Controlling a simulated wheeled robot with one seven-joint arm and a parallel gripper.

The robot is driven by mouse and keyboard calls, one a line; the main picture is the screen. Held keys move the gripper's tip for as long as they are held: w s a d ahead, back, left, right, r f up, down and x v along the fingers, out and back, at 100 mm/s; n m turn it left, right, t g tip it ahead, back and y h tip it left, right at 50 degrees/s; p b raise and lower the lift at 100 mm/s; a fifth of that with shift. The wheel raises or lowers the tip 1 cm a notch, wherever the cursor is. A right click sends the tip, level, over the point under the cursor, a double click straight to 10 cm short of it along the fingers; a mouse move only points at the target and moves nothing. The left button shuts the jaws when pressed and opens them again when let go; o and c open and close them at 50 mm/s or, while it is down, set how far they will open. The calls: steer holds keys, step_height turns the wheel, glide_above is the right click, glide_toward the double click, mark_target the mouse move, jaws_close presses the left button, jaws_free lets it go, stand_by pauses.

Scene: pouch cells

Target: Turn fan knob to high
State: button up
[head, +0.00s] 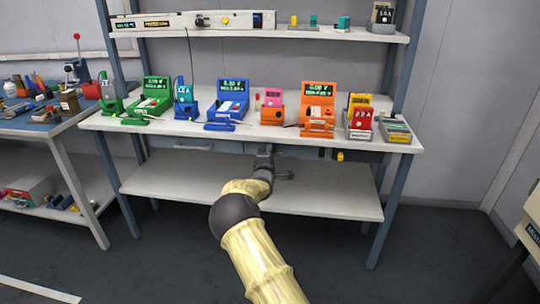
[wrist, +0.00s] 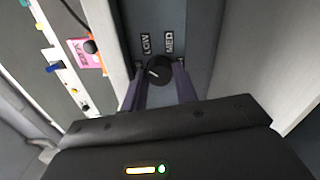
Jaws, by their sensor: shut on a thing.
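A round black knob (wrist: 157,69) with a short white mark sits on a blue-grey panel (wrist: 158,15) in the wrist view. Labels reading LOW and MED stand beside it on the panel. The white mark shows on the knob's left part; which setting it points to I cannot tell. No HIGH label is visible. My gripper (wrist: 160,76) has its two fingers on either side of the knob, shut on it. In the head view my gripper (head: 266,152) is at the bench's front edge, below the top, and the knob is hidden there.
The white bench top (head: 180,128) above my gripper carries green, blue and orange testers and a red and yellow item. A lower shelf (head: 330,199) lies beneath. A small yellow item (head: 340,157) hangs under the bench edge at right. Open floor lies in front.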

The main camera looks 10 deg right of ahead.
steer(key=shift+f+m+b, duration=0.15)
steer(key=shift+m+b, duration=1.65)
steer(key=shift+m, duration=5.4)
steer(key=shift+f+m+b, duration=0.15)
steer(key=shift+m+b, duration=1.6)
steer(key=shift+m, duration=5.45)
steer(key=o, duration=1)
steer(key=shift+r, duration=0.15)
